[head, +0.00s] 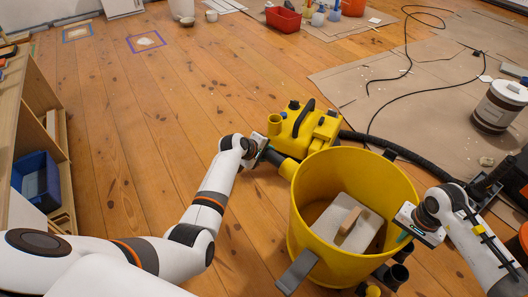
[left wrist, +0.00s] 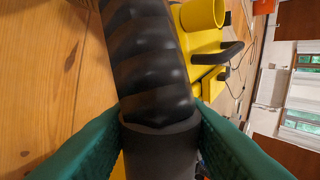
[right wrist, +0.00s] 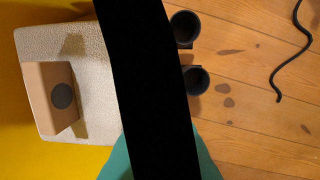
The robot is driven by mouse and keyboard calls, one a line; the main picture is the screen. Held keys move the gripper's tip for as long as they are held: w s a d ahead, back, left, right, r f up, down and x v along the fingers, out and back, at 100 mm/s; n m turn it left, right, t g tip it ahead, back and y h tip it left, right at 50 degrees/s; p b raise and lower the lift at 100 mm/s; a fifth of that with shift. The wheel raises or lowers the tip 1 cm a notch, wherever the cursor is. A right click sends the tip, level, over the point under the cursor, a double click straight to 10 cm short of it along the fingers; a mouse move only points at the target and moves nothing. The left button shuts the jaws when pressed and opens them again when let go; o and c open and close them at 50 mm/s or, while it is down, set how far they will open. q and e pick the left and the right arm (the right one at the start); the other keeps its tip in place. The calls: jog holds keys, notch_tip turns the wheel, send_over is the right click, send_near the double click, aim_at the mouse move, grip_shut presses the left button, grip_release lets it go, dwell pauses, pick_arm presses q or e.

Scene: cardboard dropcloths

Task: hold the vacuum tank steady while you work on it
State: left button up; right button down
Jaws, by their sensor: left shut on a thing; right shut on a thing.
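The yellow vacuum tank (head: 312,205) stands open on the floor. A pale block with a wooden handle (head: 345,222) lies inside, also seen in the right wrist view (right wrist: 90,85). The yellow vacuum head (head: 318,130) sits behind the tank. My left gripper (head: 262,153) is shut on the dark cuff of a ribbed black hose (left wrist: 145,50), between the tank and the head. My right gripper (head: 403,224) is at the tank's right rim, its green fingers shut on a black strip (right wrist: 150,80). What that strip belongs to is unclear.
Black tubes (head: 397,275) stand beside the tank's right front. A grey latch (head: 297,272) sticks out at its front left. A brown and white tub (head: 498,105) stands on cardboard (head: 350,85), with a cable across it. Wooden floor at left is mostly clear, beside a shelf (head: 40,110).

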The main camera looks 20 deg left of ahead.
aim_at(274, 160)
pick_arm(q)
jog(key=shift+s+d, duration=0.3)
jog(key=shift+d, duration=0.6)
jog(key=shift+s+d, duration=0.3)
jog(key=shift+d, duration=0.55)
jog(key=shift+s+d, duration=0.1)
jog(key=shift+d, duration=0.2)
jog(key=shift+s+d, duration=0.1)
jog(key=shift+d, duration=0.2)
jog(key=o, duration=1.1)
jog(key=shift+c, duration=0.2)
jog(key=v, duration=1.2)
